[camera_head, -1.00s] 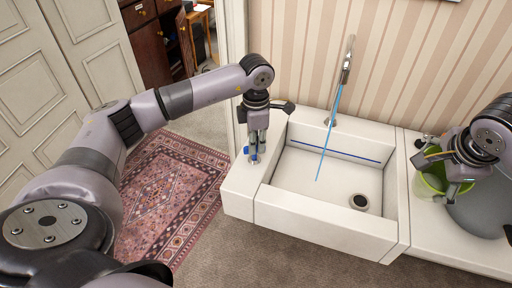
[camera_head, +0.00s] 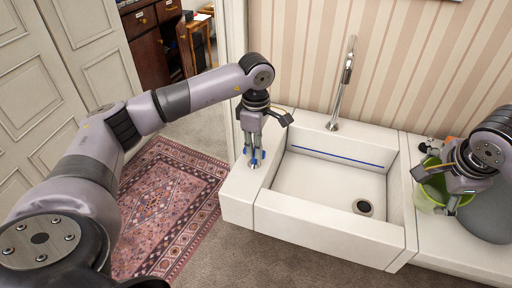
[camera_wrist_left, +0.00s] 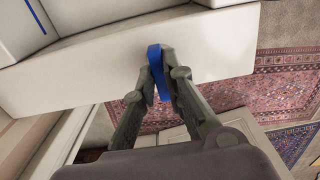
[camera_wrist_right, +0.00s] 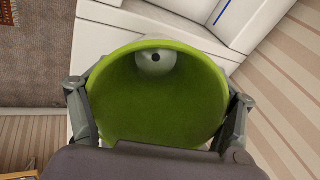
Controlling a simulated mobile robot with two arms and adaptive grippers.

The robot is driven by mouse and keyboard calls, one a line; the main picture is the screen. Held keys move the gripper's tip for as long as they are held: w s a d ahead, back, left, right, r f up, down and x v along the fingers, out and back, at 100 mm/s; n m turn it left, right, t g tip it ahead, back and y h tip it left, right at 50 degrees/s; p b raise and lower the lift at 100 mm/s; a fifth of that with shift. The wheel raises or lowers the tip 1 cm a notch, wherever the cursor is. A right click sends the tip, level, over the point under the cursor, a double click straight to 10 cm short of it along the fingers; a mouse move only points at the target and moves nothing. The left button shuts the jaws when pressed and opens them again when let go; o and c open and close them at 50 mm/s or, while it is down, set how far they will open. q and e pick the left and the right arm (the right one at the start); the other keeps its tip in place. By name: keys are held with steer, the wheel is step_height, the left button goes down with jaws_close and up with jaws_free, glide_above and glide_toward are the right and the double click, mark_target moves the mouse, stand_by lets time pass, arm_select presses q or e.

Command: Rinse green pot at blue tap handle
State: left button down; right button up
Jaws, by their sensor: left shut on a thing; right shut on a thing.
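The blue tap handle (camera_head: 257,155) stands on the left rim of the white sink (camera_head: 325,240). My left gripper (camera_head: 251,150) is shut on it from above. In the left wrist view the blue handle (camera_wrist_left: 154,60) is between the two fingers. The tap spout (camera_head: 346,75) rises behind the basin, with no water stream visible. The green pot (camera_head: 430,190) is right of the sink, over the counter, partly hidden by my right gripper (camera_head: 458,180). In the right wrist view the fingers grip opposite sides of the pot (camera_wrist_right: 160,105). Its inside looks empty, with a pale round patch.
The basin is empty, with a dark drain (camera_head: 363,207). A striped wall is behind the sink. A patterned rug (camera_head: 170,205) lies on the left.

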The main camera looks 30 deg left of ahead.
arm_select(q)
steer(key=c, duration=1.7)
jaws_free()
steer(key=shift+o, duration=0.2)
step_height(320, 180, up, 12)
